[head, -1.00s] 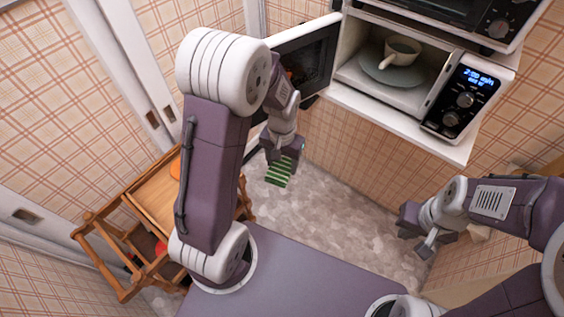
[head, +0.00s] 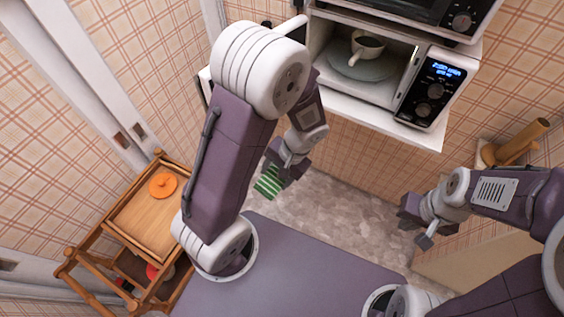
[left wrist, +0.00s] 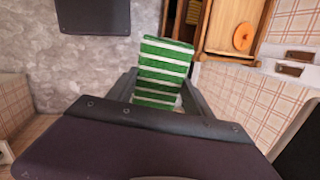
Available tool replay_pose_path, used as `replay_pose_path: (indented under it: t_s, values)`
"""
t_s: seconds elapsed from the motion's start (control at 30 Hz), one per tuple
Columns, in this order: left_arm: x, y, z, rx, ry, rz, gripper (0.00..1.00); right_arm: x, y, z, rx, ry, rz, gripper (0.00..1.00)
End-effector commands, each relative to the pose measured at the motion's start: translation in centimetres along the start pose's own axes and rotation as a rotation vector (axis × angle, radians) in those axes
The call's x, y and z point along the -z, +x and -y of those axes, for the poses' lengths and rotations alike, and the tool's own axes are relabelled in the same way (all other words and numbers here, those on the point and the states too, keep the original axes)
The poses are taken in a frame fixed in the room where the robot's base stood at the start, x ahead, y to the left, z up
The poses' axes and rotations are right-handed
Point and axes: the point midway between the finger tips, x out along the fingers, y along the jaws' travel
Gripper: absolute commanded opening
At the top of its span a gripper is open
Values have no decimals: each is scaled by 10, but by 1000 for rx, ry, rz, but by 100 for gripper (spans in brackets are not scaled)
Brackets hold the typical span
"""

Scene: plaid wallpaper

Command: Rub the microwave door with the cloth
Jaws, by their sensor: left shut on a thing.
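My left gripper (head: 280,170) is shut on the green-and-white striped cloth (head: 268,183), which hangs over open floor. In the left wrist view the cloth (left wrist: 162,75) sticks out between the fingers. The microwave (head: 375,65) stands open on the shelf at the top, its inside showing. Its door is almost wholly hidden behind my left arm in the head view; a dark edge (head: 205,88) left of the arm may belong to it. My right gripper (head: 418,225) is at the right, its fingers apart and empty, away from the microwave.
A cup (head: 368,46) stands on the plate (head: 352,68) inside the microwave. A wooden cart (head: 130,225) with an orange lid-like disc (head: 163,185) on top stands at the lower left. A wooden object (head: 520,142) is at the right. The grey floor (head: 330,215) between is clear.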

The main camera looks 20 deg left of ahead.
Motion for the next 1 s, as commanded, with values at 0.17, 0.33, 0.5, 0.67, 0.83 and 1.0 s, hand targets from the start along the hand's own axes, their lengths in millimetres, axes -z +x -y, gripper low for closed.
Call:
replay_pose_path:
  t_s: [0.17, 0.33, 0.5, 0.67, 0.83, 1.0]
  values:
    - [-31, -31, 19, 267, 87, 116, 27, 4, -35, 1, 0, 0, 0, 0]
    - [-40, -72, 48, 613, 165, 230, 27, 7, -65, 1, 0, 0, 0, 0]
    - [-23, -137, 68, 995, 286, 250, 27, 10, -96, 2, 0, 0, 0, 0]
    - [0, -187, 64, 1231, 388, 169, 27, 12, -113, 2, 0, 0, 0, 0]
    - [12, -210, 55, 1338, 443, 97, 27, 12, -119, 2, 0, 0, 0, 0]
    - [14, -212, 55, 1351, 448, 90, 27, 12, -118, 2, 0, 0, 0, 0]
